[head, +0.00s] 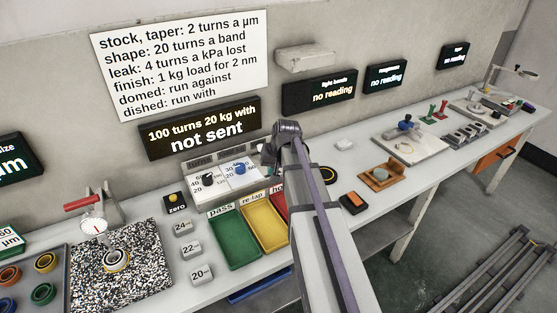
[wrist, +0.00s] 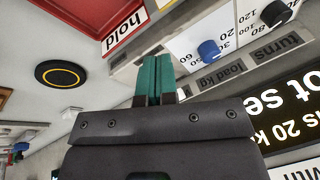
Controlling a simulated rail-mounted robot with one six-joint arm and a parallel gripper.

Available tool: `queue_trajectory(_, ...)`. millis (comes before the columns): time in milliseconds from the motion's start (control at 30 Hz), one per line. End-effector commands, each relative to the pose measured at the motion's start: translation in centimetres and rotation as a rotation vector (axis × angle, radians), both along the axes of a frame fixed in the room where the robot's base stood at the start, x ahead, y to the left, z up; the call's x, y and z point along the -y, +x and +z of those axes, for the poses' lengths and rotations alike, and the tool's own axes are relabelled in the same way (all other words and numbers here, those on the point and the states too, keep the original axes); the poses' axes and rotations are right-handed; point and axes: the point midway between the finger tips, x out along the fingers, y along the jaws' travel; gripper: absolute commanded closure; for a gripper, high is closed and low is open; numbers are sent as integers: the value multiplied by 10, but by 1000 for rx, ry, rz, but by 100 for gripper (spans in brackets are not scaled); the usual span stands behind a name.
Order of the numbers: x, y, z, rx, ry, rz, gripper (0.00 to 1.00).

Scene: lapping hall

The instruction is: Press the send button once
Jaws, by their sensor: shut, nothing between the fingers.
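The send button is not clearly visible in either view. The control box (head: 225,181) has a black knob (head: 208,179) and a blue knob (head: 240,168); its right end is covered by my arm in the head view. In the wrist view the box shows the blue knob (wrist: 208,49), and my gripper (wrist: 158,62) is over its end, hiding part of it. The teal fingers are together, with nothing between them. I cannot tell whether they touch the box. The display (head: 200,128) above reads "100 turns 20 kg with not sent".
Green pass tray (head: 234,253), yellow re-lap tray (head: 264,238) and red hold tray (wrist: 80,22) lie in front of the box. A yellow zero button (head: 173,197) stands to its left. A black disc with a yellow ring (wrist: 60,75) lies on the bench beyond the hold tray.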

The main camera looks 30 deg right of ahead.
Motion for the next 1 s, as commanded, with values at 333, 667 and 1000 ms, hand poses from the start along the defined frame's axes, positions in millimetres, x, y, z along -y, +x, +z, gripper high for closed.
queue_trajectory(333,105,122,17,325,91,-211,100)
queue_trajectory(667,116,152,34,472,112,-280,100)
queue_trajectory(1000,115,151,27,469,111,-277,100)
